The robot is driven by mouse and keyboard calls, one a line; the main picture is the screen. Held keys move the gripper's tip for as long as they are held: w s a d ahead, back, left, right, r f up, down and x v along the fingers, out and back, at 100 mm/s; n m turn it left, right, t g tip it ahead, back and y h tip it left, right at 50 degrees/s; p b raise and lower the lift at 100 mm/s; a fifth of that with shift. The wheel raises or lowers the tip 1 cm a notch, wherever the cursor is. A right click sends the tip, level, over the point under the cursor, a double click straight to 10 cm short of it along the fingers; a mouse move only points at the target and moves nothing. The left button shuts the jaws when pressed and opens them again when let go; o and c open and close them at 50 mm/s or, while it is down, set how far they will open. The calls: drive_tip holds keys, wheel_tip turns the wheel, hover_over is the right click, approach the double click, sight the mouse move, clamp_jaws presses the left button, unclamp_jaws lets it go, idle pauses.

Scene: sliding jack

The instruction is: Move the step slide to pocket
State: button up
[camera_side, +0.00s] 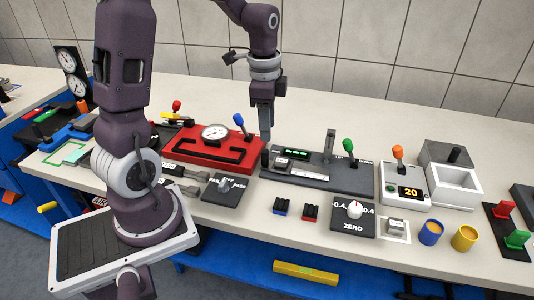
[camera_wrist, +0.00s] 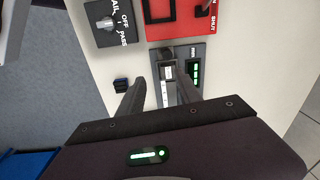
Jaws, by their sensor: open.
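A dark grey fixture (camera_side: 345,180) lies on the bench, with a lit green display, an upright grey post (camera_side: 329,146) and a green-knobbed lever (camera_side: 348,147). A small block with a pale top (camera_side: 283,163), which looks like the step slide, sits at its left part; it also shows in the wrist view (camera_wrist: 167,73). I cannot tell for certain which part is the pocket. My gripper (camera_side: 265,136) points down above the fixture's left end. In the wrist view my gripper (camera_wrist: 164,79) is open, its fingers on either side of the pale block, with nothing held.
A red panel (camera_side: 212,150) with a gauge and a blue lever stands left of the fixture. A dial panel (camera_side: 222,188) and small blue (camera_side: 281,206) and red blocks (camera_side: 311,212) lie in front. A white box (camera_side: 404,186) reading 20 stands right.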

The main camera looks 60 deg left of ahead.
sight(265, 151)
drive_tip(key=shift+m+g, duration=0.4)
drive_tip(key=shift+m, duration=0.1)
drive_tip(key=a+f, duration=0.1)
drive_tip(key=f, duration=0.1)
drive_tip(key=a+f, duration=0.1)
drive_tip(key=f, duration=0.1)
drive_tip(key=shift+w+a, duration=0.35)
drive_tip(key=shift+w, duration=0.05)
wheel_tip(265, 151, down, 7)
clamp_jaws()
idle(0.5)
